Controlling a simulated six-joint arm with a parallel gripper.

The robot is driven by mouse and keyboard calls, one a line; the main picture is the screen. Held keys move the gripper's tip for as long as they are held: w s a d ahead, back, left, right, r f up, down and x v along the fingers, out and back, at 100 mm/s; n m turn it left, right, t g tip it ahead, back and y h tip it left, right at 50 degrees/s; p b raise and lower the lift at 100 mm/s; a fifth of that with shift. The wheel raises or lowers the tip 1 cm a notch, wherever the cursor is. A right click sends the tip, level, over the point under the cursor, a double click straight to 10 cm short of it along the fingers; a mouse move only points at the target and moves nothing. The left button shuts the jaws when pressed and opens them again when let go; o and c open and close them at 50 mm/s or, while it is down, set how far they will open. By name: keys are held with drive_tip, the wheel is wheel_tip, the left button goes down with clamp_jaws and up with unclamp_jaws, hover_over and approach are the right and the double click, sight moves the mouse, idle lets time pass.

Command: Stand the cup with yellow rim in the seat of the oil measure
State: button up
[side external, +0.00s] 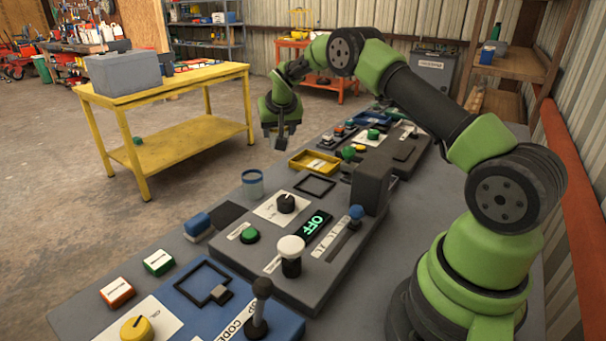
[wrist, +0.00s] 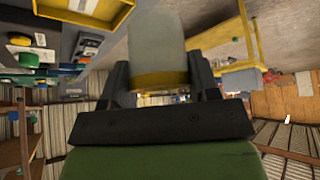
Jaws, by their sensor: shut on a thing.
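The cup with yellow rim (wrist: 158,45) is pale, and its yellow rim lies between my fingers in the wrist view. My gripper (wrist: 160,85) is shut on it; in the side view my gripper (side external: 282,146) hangs in the air, fingers down, beyond the bench. The cup is hard to make out there. A grey panel has a dark square outline (side external: 315,176), and a blue panel has another dark square outline (side external: 184,291). I cannot tell which belongs to the oil measure.
A blue-rimmed cup (side external: 252,186) stands at the bench's left edge. A yellow tray (side external: 300,168) lies near the far panels. The grey panel (side external: 318,281) carries knobs, buttons, a slider and an OFF display. A yellow table (side external: 160,84) stands apart to the left.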

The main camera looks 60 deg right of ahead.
drive_tip(key=s+a+r+m+g+h, duration=0.1)
drive_tip(key=s+r+m+g+h, duration=0.2)
drive_tip(key=s+m, duration=0.6)
drive_tip(key=shift+n+g+y, duration=0.4)
drive_tip(key=shift+n+y, duration=0.1)
drive_tip(key=shift+n, duration=0.2)
drive_tip(key=s+f, duration=0.1)
drive_tip(key=f, duration=0.2)
drive_tip(key=s+f, duration=0.1)
drive_tip(key=f, duration=0.5)
drive_tip(key=shift+s+a+f, duration=0.1)
drive_tip(key=shift+s+a, duration=0.05)
drive_tip(key=shift+s, duration=0.25)
drive_tip(key=shift+f, duration=0.2)
drive_tip(key=shift+f, duration=0.1)
drive_tip(key=o, duration=0.9)
